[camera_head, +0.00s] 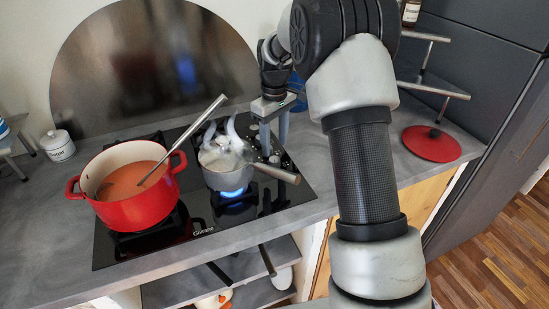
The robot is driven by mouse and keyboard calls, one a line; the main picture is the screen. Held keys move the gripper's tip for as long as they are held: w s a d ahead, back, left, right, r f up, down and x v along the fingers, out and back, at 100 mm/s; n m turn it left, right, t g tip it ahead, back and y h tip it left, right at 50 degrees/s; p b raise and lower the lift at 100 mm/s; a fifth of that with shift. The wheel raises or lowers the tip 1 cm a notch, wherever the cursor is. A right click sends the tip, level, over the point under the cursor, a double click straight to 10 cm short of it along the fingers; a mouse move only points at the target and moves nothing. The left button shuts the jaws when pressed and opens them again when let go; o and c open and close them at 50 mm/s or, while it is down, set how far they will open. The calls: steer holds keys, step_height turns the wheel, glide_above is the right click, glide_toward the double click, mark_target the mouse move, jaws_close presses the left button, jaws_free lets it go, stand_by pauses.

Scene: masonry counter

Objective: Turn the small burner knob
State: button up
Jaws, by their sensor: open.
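The black cooktop (150,243) is set into the grey counter. A small column of knobs (275,160) runs along its right side, small and partly covered by my gripper; I cannot tell which one is the small burner knob or how it is turned. My gripper (274,148) points down over these knobs with its two fingers open and apart. Whether a knob sits between the fingertips is not clear. A steaming grey saucepan (217,177) stands on a lit burner with a blue flame (232,193), just left of my gripper.
A red pot (138,212) of orange soup with a ladle (205,125) stands on the left. The saucepan's handle (278,174) sticks out right, close below my gripper. A red lid (431,144) lies on the right counter; a white jar (58,146) stands at the far left.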

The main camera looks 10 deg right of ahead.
mark_target(275, 159)
step_height(275, 159, down, 6)
steer(key=shift+f, duration=0.1)
steer(key=shift+c, duration=0.5)
